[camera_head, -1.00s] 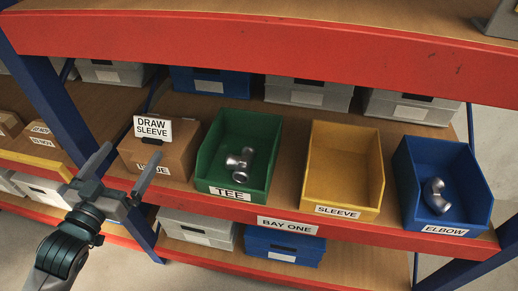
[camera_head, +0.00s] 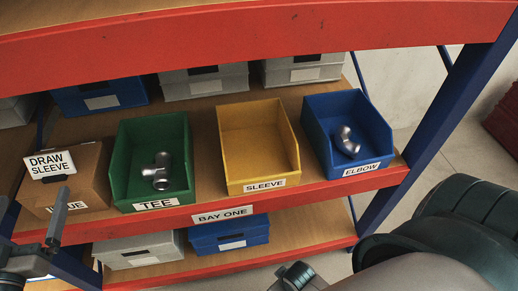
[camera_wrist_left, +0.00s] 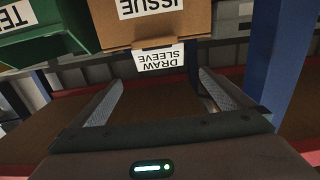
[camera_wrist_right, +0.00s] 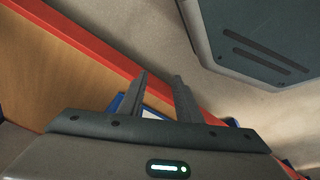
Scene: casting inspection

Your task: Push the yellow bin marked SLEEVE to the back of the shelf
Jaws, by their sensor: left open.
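The yellow bin marked SLEEVE (camera_head: 257,150) stands upright and looks empty. It sits near the shelf's front edge, between the green TEE bin (camera_head: 122,150) and the blue ELBOW bin (camera_head: 325,115), with board showing behind it. My left gripper (camera_head: 34,232) is at the lower left edge, in front of the cardboard box and well left of the yellow bin. In the left wrist view its jaws (camera_wrist_left: 161,88) are wide apart and empty. In the right wrist view my right gripper (camera_wrist_right: 158,78) has a narrow gap between its fingers and nothing visible in it.
A cardboard box (camera_head: 92,180) carries a DRAW SLEEVE card (camera_head: 50,163). Grey and blue boxes (camera_head: 100,95) stand behind the bins. The red upper beam (camera_head: 230,35) crosses above. A blue upright (camera_head: 430,125) stands at the right. Metal fittings lie in the TEE and ELBOW bins.

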